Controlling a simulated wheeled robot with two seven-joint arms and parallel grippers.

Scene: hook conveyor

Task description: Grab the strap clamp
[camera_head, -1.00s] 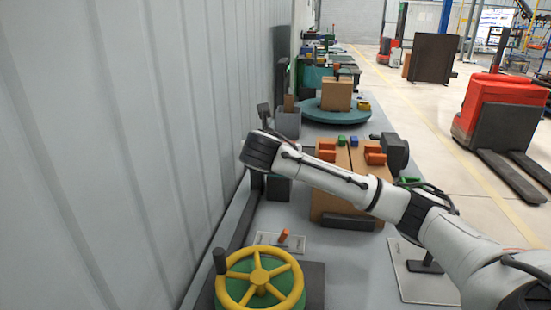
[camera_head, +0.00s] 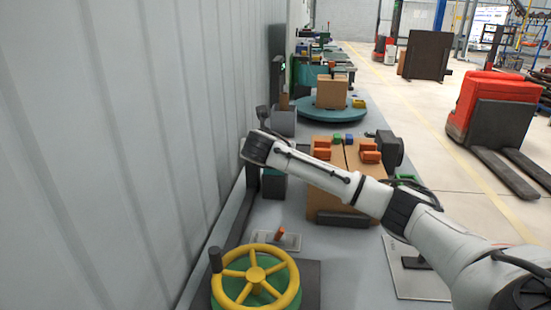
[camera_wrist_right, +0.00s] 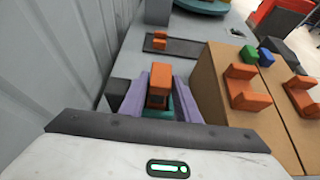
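Several orange clamp-like pieces are in view, and I cannot tell for certain which is the strap clamp. In the right wrist view, an orange clamp (camera_wrist_right: 160,76) stands between the two purple fingers of my right gripper (camera_wrist_right: 157,98). The fingers look spread on either side of it, with no clear grip on it. A teal surface shows beneath. In the head view my right arm reaches in from the right, and its wrist hides the fingers and this clamp. My left gripper is in neither view.
A cardboard box (camera_head: 345,190) with orange clamps (camera_head: 320,148) and green and blue blocks stands right of my gripper. Another orange piece (camera_wrist_right: 160,42) sits on a dark strip beyond. A grey wall (camera_head: 120,150) is close on the left. A yellow handwheel (camera_head: 256,275) is in front.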

